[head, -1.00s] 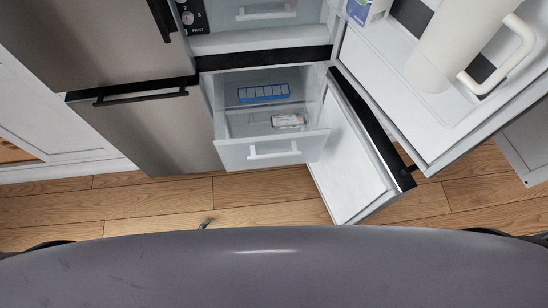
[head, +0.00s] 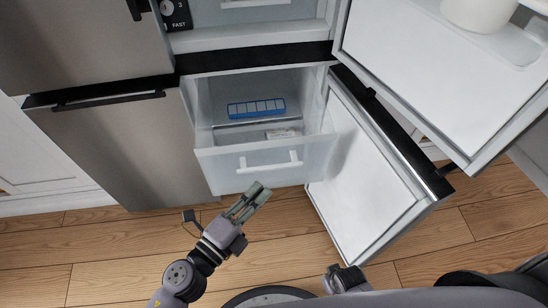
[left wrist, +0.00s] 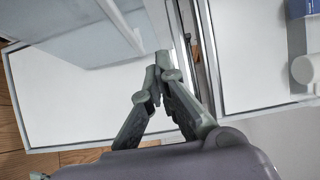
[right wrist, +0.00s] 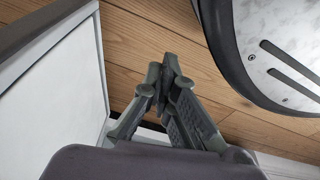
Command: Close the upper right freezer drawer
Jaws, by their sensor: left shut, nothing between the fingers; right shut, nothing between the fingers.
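The upper right freezer drawer (head: 225,168) is pulled out of its compartment in the head view, with a white bar handle (head: 268,162) on its pale front. A blue ice tray (head: 256,108) and a small pale package (head: 280,134) lie inside. My left gripper (head: 262,190) is shut and empty, just below the drawer front in the picture; I cannot tell whether it touches. Its fingers show closed in the left wrist view (left wrist: 160,65). My right gripper shows shut and empty in the right wrist view (right wrist: 165,70), over the floor, beside a white panel.
The freezer door (head: 365,190) stands open to the right of the drawer. The upper fridge door (head: 420,70) is open above it, with a white container (head: 478,12) on its shelf. Closed steel doors (head: 110,145) are on the left. Wooden floor (head: 110,245) lies in front.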

